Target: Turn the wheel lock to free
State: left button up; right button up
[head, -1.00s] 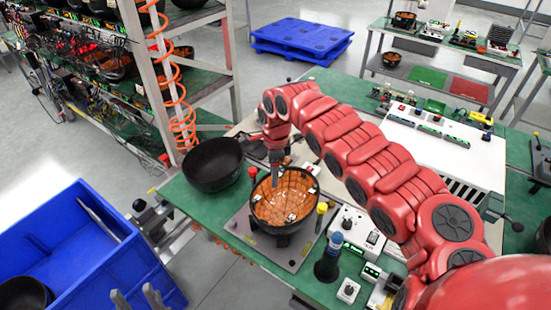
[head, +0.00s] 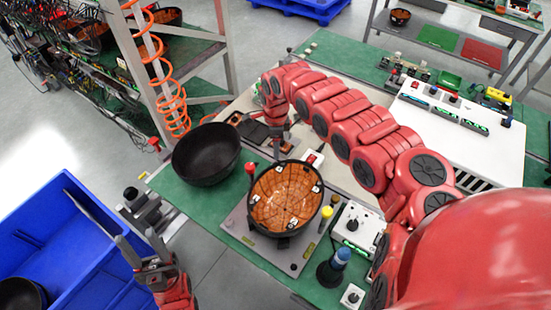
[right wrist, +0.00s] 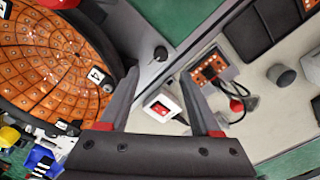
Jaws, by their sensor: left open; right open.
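No part is clearly recognisable as the wheel lock; I cannot tell which fitting it is. A black bowl with an orange gridded inside (head: 284,197) sits on a grey plate (head: 236,226) on the green bench, with a red-topped post (head: 250,168) at its left rim. My right gripper (head: 278,146) is just beyond the bowl's far rim, pointing down. In the right wrist view it is open and empty (right wrist: 160,72), above a white box with a red switch (right wrist: 162,106). My left gripper (head: 139,242) is open and empty at lower left, near the blue bin.
A plain black bowl (head: 206,154) stands left of the plate. A blue bin (head: 105,262) is at lower left. A rack post (head: 150,75) with an orange coiled hose (head: 172,100) rises behind. A control box (head: 357,230) and a blue-topped bottle (head: 334,268) stand at right.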

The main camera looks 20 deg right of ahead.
notch_tip(320, 180, down, 9)
jog(key=shift+w+f, duration=0.15)
dwell(0.4)
grip_shut()
